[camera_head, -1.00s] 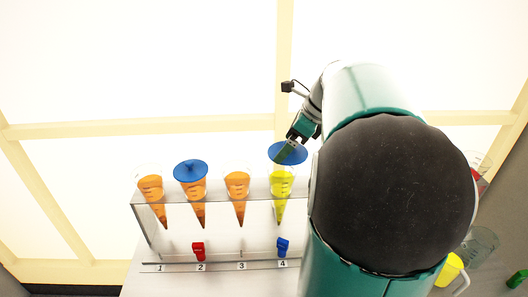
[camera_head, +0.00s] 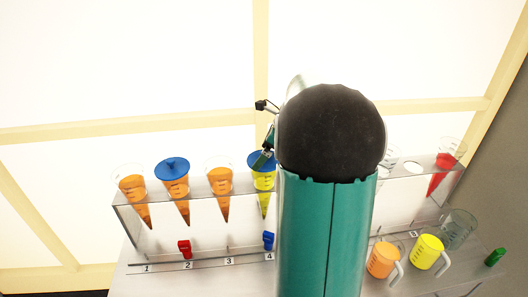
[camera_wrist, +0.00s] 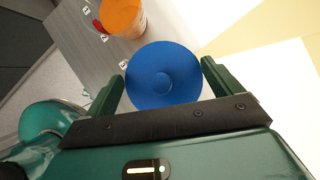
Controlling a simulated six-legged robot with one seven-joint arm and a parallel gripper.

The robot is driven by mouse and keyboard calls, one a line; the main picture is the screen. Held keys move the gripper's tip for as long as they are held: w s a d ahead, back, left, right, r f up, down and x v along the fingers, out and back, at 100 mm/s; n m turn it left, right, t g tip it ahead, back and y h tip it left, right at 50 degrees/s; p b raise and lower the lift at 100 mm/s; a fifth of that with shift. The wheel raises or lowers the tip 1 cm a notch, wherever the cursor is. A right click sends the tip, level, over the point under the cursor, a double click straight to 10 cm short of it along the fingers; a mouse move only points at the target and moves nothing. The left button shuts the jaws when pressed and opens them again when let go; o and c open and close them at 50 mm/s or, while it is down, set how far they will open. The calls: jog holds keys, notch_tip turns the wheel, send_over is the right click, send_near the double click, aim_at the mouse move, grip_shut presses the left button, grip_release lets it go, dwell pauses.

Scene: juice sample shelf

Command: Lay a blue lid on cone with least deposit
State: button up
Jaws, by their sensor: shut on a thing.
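My gripper (camera_head: 264,157) is shut on a blue lid (camera_head: 258,157), at the top of the yellow cone (camera_head: 263,182) in place 4. In the wrist view the lid (camera_wrist: 163,80) fills the space between both green fingers and hides what is below it. I cannot tell whether it rests on the rim. A second blue lid (camera_head: 172,167) lies on the orange cone (camera_head: 177,187) in place 2. Open orange cones stand in place 1 (camera_head: 133,188) and place 3 (camera_head: 220,182).
The clear rack (camera_head: 160,243) holds the cones. A red clip (camera_head: 184,248) and a blue clip (camera_head: 268,240) sit at places 2 and 4. At right are a red cone (camera_head: 441,175), orange (camera_head: 382,259), yellow (camera_head: 427,252) and grey (camera_head: 459,229) jugs, and a green clip (camera_head: 494,257).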

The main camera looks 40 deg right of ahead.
jog(key=shift+f, duration=0.1)
jog(key=o, duration=0.7)
jog(key=v, duration=1.2)
jog(key=a+r+n, duration=0.1)
jog(key=a+n, duration=0.6)
jog(key=a, duration=0.5)
jog(key=s+a+f+n+h, duration=0.1)
jog(key=s+a+f+n, duration=0.1)
jog(key=s+a+n, duration=0.2)
jog(key=s+a+f+n+h, duration=0.1)
jog(key=s+a+f+n, duration=0.1)
jog(key=a+n, duration=0.9)
jog(key=s+a+f+n+h, duration=0.1)
jog(key=s+a+f+n, duration=0.1)
jog(key=s+a+n, duration=0.3)
jog(key=shift+s+a+f+n+t, duration=0.1)
jog(key=shift+s+a+n+t, duration=0.05)
jog(key=shift+a+n, duration=0.45)
jog(key=shift+s+a+n+t, duration=0.15)
jog(key=shift+s+a+n, duration=0.05)
jog(key=shift+a+n, duration=0.4)
